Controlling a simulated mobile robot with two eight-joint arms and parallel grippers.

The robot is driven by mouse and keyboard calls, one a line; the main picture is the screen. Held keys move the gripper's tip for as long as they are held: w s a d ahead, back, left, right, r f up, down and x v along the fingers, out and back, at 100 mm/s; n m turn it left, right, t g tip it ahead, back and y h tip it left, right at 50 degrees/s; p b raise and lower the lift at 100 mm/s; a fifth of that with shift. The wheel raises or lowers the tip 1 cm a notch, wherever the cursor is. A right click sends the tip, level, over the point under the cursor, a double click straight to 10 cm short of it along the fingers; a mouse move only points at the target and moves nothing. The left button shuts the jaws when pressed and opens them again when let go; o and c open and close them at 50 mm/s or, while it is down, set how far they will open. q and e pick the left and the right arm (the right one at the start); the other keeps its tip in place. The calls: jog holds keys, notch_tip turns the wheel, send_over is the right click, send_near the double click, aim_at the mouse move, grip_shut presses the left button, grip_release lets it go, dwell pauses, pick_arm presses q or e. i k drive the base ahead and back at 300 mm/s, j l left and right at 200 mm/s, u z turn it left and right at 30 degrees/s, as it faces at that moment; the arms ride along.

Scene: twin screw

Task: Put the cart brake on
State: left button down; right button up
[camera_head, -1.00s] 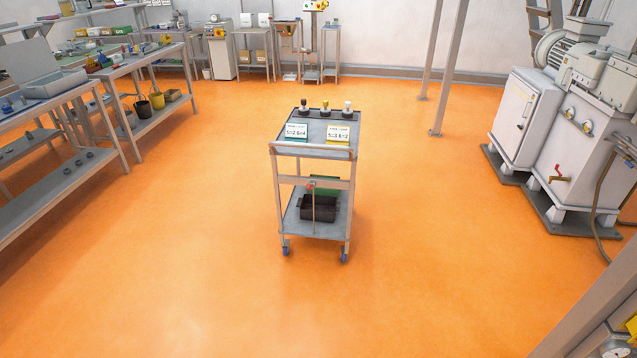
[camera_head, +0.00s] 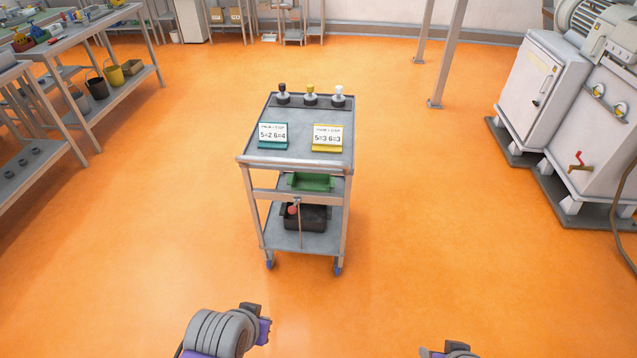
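The grey cart (camera_head: 250,163) stands on the orange floor ahead of me. Below its top at the front hangs a thin upright lever with a red knob (camera_head: 293,210), apparently the brake; its setting cannot be told. Blue casters (camera_head: 337,268) show under the front legs. My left arm end (camera_head: 258,322) shows at the bottom, grey and purple with a dark tip, well short of the cart. No fingers can be made out on either, and neither touches the cart.
The cart bears a teal card stand (camera_head: 272,136), a yellow one (camera_head: 328,138), and three knobbed pieces (camera_head: 310,98); a green tray (camera_head: 311,182) and a black bin (camera_head: 305,218) sit lower. A workbench (camera_head: 100,65) stands left, a machine (camera_head: 540,90) right. The floor between is clear.

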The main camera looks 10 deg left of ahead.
aim_at(292, 210)
jog(key=i+j+z, duration=0.15)
jog(key=i, duration=0.3)
jog(key=i+j+z, duration=0.1)
jog(key=i+j, duration=0.15)
jog(key=i, duration=0.15)
